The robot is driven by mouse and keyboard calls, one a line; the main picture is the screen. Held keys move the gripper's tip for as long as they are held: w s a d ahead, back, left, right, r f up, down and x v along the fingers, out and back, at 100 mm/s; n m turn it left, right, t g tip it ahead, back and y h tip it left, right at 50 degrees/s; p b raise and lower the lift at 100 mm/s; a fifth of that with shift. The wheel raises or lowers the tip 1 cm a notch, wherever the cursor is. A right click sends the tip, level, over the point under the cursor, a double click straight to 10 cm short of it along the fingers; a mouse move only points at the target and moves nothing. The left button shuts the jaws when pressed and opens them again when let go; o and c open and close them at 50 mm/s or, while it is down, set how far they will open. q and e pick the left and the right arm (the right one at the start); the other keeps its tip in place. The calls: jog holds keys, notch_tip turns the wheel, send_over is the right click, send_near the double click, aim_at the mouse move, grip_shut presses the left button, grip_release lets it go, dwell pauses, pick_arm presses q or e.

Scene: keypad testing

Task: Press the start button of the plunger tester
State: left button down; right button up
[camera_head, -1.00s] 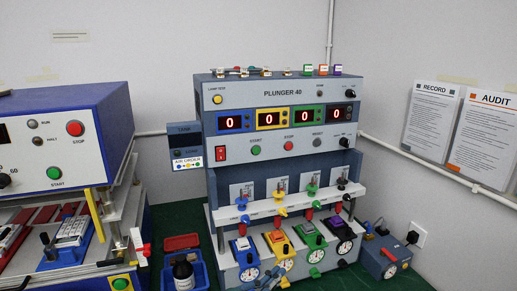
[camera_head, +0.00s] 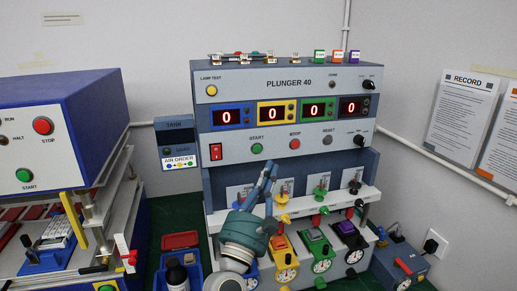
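The plunger tester, labelled PLUNGER 40 (camera_head: 235,85), stands at the middle of the camera_head view. Its green START button (camera_head: 257,148) sits on the lower panel, left of the red STOP button (camera_head: 295,143) and the grey RESET button (camera_head: 327,140). The four displays each read 0. My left gripper (camera_head: 268,172) comes up from below, in front of the tester, with fingertips pointing up. The tips appear a little below and right of START, apart from it in the picture. The fingers look together and hold nothing visible. My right gripper is out of view.
A second blue machine (camera_head: 75,110) at the left has its own green START button (camera_head: 24,175) and red STOP button (camera_head: 43,125). Plungers and coloured knobs project below the tester's panel. A blue tray with a dark bottle (camera_head: 176,275) stands at front left.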

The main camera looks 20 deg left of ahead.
aim_at(257, 149)
pick_arm(q)
jog(key=w+a+b, duration=0.3)
jog(key=w+a, duration=0.2)
jog(key=w, duration=0.2)
jog(key=shift+w, duration=0.25)
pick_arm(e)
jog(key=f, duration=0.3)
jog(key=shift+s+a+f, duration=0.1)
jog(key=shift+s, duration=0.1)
pick_arm(q)
jog(key=shift+w+f, duration=0.1)
dwell(0.9)
jog(key=shift+w+a, duration=0.2)
jog(key=shift+w, duration=0.05)
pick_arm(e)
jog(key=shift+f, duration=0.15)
